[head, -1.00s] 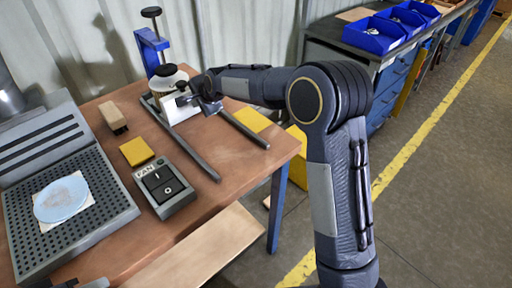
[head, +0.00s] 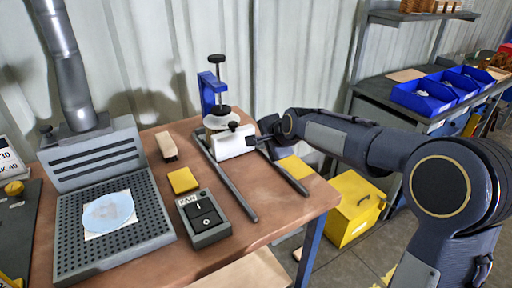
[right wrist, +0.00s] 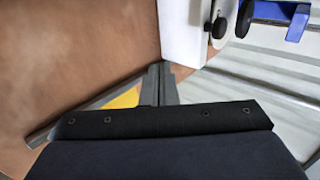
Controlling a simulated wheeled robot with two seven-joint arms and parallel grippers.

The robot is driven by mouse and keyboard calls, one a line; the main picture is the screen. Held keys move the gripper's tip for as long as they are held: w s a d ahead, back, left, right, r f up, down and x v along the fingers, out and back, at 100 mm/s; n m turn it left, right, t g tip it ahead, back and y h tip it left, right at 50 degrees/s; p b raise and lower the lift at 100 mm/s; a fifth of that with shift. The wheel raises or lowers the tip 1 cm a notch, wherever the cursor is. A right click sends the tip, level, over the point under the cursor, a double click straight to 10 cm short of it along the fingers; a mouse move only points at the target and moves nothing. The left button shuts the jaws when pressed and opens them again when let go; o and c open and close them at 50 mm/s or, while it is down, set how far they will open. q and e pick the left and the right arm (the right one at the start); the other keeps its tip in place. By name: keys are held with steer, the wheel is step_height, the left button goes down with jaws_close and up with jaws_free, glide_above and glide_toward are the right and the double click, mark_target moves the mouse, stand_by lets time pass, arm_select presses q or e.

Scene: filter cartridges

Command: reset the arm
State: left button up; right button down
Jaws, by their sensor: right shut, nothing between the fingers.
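My right gripper (head: 260,141) is at the right end of a white block (head: 234,143) on the wooden bench. Its fingers (right wrist: 158,82) are shut and empty in the right wrist view, beside the block's lower end (right wrist: 182,32). I cannot tell whether they touch it. My right arm reaches in from the lower right of the head view, with its elbow at the right edge. My left gripper is not seen.
A switch box (head: 203,217), yellow pad (head: 183,180), brush (head: 167,145) and perforated tray (head: 70,245) are to the left. A yellow bin (head: 352,208) stands right of the bench.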

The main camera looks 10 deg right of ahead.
steer(key=s+d+r+n+g+p, duration=0.15)
steer(key=s+d, duration=0.25)
steer(key=s, duration=0.5)
steer(key=s+d+r+n+p, duration=0.2)
steer(key=s+d+r+n, duration=0.15)
steer(key=s, duration=0.55)
steer(key=s+f+n+g+p, duration=0.1)
steer(key=s+f+n, duration=0.1)
steer(key=s, duration=0.8)
steer(key=s+a+f+n+p, duration=0.1)
steer(key=s+n, duration=0.4)
steer(key=s, duration=0.5)
steer(key=shift+s+f+g+y+p, duration=0.2)
steer(key=shift+f+g+y+p, duration=0.15)
steer(key=shift+f+p, duration=0.4)
